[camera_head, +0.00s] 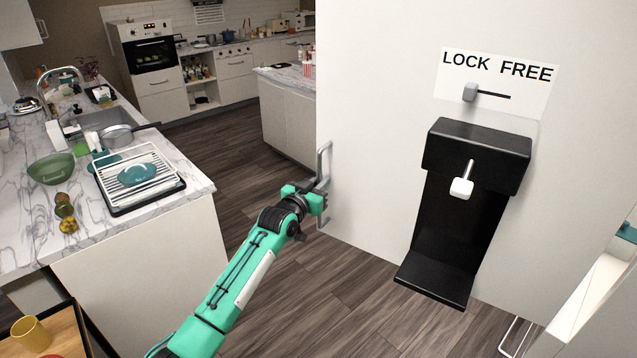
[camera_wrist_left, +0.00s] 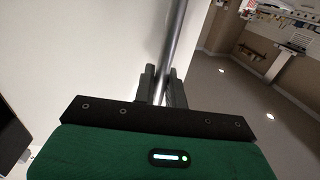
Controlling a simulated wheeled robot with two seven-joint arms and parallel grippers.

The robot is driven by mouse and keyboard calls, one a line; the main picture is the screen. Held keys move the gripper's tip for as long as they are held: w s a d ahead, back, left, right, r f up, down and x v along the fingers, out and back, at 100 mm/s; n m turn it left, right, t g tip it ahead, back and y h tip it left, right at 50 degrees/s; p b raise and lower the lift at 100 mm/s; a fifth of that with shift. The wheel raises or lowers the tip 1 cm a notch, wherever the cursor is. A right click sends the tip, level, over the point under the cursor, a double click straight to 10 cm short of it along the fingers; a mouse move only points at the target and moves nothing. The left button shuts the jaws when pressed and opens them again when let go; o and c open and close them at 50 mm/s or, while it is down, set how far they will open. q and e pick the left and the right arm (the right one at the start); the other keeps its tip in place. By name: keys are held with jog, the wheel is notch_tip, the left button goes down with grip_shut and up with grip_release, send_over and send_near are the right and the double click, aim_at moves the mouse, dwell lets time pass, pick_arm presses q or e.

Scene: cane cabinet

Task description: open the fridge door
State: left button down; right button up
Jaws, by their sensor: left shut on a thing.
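The white fridge door (camera_head: 380,130) fills the right half of the head view, with a black water dispenser (camera_head: 440,215) and a "LOCK FREE" label on its front. Its upright metal handle (camera_head: 325,160) runs along the door's left edge. My left gripper (camera_head: 318,193) is at the lower part of the handle, shut on it. In the left wrist view the handle bar (camera_wrist_left: 175,45) passes between the two dark fingers (camera_wrist_left: 161,85). From these frames I cannot tell whether the door is ajar. My right gripper is not in view.
A marble counter (camera_head: 195,190) with a dish rack (camera_head: 140,180), pan and bowl stands at the left. A tray with a yellow cup (camera_head: 32,333) is at the bottom left. A white island (camera_head: 288,120) stands behind the door's edge. Wooden floor (camera_head: 245,170) is clear between them.

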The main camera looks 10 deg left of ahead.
pick_arm(q)
jog(key=c, duration=1.5)
grip_release()
jog(key=shift+c, duration=0.2)
jog(key=shift+s, duration=0.15)
jog(key=b+v, duration=0.4)
jog(key=v, duration=0.9)
jog(key=shift+s+a, duration=0.25)
jog(key=shift+s, duration=0.05)
